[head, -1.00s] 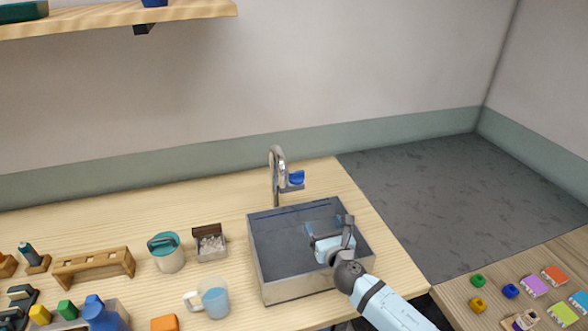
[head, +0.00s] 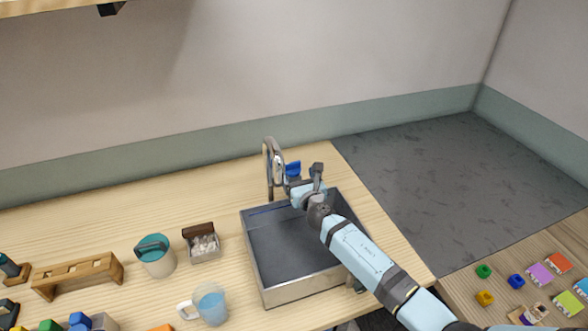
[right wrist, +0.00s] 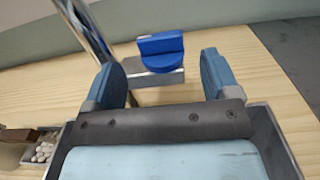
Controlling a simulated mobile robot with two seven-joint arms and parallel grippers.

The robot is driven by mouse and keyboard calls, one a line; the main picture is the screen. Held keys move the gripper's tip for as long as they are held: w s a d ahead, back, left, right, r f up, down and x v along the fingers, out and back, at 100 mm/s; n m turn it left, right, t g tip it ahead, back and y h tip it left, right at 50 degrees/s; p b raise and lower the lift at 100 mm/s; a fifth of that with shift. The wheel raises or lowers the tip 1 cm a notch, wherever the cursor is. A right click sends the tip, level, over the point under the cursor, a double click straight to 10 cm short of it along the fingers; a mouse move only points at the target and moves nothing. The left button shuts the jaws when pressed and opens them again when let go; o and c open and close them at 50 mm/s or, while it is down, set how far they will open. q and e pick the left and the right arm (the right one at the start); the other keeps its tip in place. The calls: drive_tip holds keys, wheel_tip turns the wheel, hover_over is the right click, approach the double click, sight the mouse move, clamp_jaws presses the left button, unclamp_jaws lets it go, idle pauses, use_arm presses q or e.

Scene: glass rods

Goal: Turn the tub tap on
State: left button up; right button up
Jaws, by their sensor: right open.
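The tap (head: 270,165) is a curved metal spout standing behind the grey tub (head: 292,248). Its blue handle (head: 293,168) sits on a metal block right of the spout, partly hidden by my gripper in the head view. In the right wrist view the blue handle (right wrist: 161,50) shows clearly, with a raised grip bar on top. My right gripper (right wrist: 165,75) is open. The handle lies ahead, between and a little beyond its fingertips, with no contact visible. In the head view my right gripper (head: 300,180) is over the tub's back edge. My left gripper is not in view.
Left of the tub are a small box of white pebbles (head: 203,244), a teal-lidded canister (head: 157,256) and a mug of blue liquid (head: 207,302). A wooden rack (head: 78,276) stands farther left. Coloured blocks lie on the lower-right table (head: 460,292). Behind the tap is a wall.

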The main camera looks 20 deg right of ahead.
sight(293, 166)
drive_tip(key=shift+w+b, duration=0.3)
drive_tip(key=shift+w, duration=1.8)
drive_tip(key=shift+c, duration=0.4)
drive_tip(key=c, duration=0.8)
drive_tip(key=shift+o, duration=0.2)
